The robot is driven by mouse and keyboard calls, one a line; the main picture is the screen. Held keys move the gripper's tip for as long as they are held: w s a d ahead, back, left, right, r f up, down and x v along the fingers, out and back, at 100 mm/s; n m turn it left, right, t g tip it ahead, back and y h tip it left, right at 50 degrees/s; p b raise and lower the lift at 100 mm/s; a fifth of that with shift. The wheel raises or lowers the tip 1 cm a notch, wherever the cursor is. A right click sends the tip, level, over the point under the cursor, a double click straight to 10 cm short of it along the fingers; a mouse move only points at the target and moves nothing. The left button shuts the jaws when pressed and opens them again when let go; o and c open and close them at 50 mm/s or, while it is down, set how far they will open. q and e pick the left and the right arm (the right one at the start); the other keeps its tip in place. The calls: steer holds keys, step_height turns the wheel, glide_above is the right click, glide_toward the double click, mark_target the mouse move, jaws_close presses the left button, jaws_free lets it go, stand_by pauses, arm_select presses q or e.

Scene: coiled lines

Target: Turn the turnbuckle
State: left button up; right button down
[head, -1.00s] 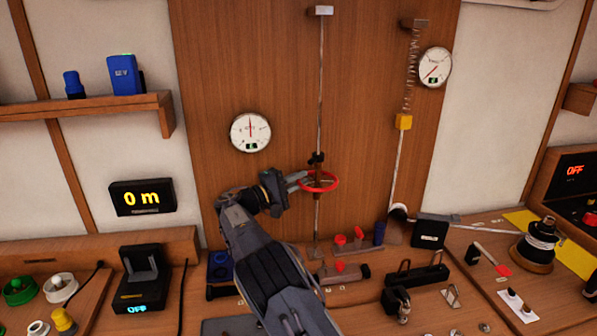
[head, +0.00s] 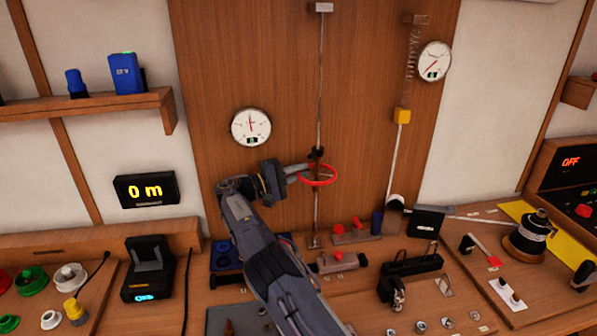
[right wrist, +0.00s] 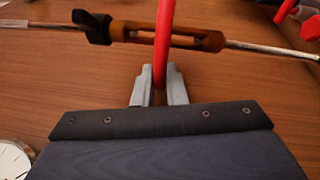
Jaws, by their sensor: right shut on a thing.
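The turnbuckle (right wrist: 140,35) is a brown open-framed body on a vertical metal rod, with a black piece at one end. In the head view it is small and partly hidden by its red ring handwheel (head: 331,180). In the right wrist view the red rim (right wrist: 167,40) runs down between my fingers. My right gripper (right wrist: 160,85) is shut on this rim, at the wheel's left side in the head view. My left gripper does not show in either view.
A round gauge (head: 250,127) hangs left of the rod, and another gauge (head: 434,62) is beside a spring at the upper right. Red-handled fittings (head: 350,234) and a black clamp (head: 412,267) stand on the bench below. The wood panel around the wheel is mostly clear.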

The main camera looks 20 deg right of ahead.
steer(key=shift+d+f, duration=0.1)
steer(key=c, duration=1.5)
jaws_free()
steer(key=a, duration=0.7)
steer(key=shift+s+a+f+p, duration=0.1)
steer(key=shift+a+f+p, duration=0.25)
steer(key=shift+a+p, duration=0.05)
steer(key=shift+o, duration=0.2)
